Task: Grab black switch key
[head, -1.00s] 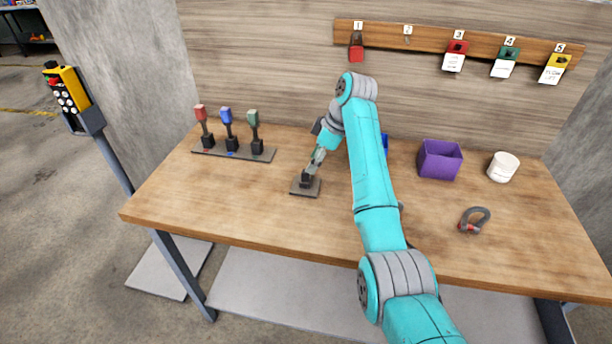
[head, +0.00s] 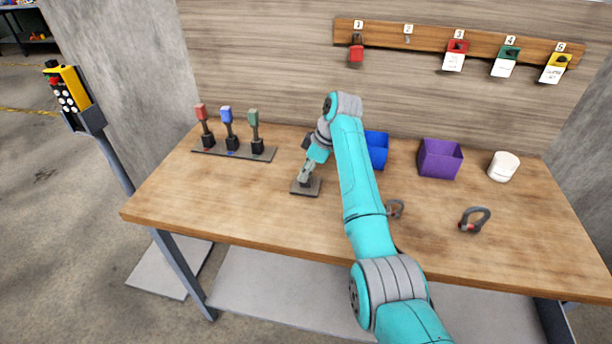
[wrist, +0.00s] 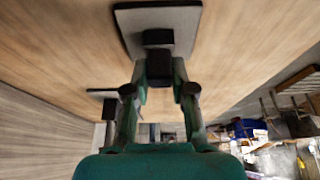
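The black switch key stands on a small dark square plate (head: 308,191) on the wooden table, left of centre. In the head view my gripper (head: 304,178) is low over this plate and hides most of the key. In the wrist view the black key (wrist: 158,68) stands between the two fingertips of my gripper (wrist: 160,80), with its plate (wrist: 185,22) beyond. The fingers are on both sides of the key. I cannot tell whether they press on it or leave a small gap.
A rack (head: 234,153) with red, blue and green keys stands to the left. A numbered board (head: 430,39) hangs behind. The front left tabletop is clear.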

